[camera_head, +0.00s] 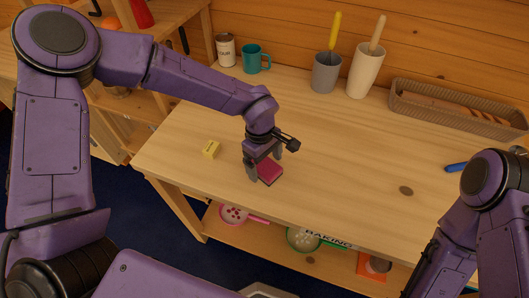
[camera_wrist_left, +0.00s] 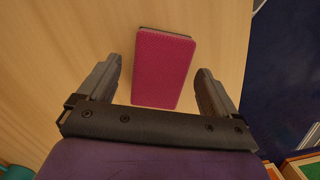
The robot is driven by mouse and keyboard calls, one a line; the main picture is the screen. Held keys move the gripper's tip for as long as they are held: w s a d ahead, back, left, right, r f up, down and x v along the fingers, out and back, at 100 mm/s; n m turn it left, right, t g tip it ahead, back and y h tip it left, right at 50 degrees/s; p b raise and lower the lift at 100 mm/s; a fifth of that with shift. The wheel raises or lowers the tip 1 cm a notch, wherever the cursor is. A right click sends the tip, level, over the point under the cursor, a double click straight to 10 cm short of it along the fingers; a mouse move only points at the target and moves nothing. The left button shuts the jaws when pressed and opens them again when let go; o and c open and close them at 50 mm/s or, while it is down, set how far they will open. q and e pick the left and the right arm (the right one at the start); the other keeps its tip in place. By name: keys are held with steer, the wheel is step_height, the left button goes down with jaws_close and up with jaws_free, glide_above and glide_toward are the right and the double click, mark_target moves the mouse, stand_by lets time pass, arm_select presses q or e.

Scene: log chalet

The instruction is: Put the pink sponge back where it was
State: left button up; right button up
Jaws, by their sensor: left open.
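The pink sponge (camera_head: 270,172) lies on the wooden table (camera_head: 330,160), near its front edge. It has a dark layer along one edge. My left gripper (camera_head: 264,170) is open directly above the sponge, pointing down. In the left wrist view, the sponge (camera_wrist_left: 163,68) lies flat, ahead of and between the two open fingers (camera_wrist_left: 158,88), with a gap on each side. My right arm (camera_head: 480,220) shows at the right, but its gripper fingers cannot be made out.
A teal mug (camera_head: 256,58), a white can (camera_head: 226,50), a grey cup (camera_head: 326,72), a white cup (camera_head: 366,70) and a basket (camera_head: 455,108) stand along the back. The table's middle is clear. Pans rest on the lower shelf (camera_head: 275,238).

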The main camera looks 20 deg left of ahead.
mark_target(262, 162)
arm_select(q)
step_height(262, 162, up, 11)
steer(key=a, duration=0.1)
steer(key=shift+w+b, duration=0.25)
steer(key=shift+b, duration=0.1)
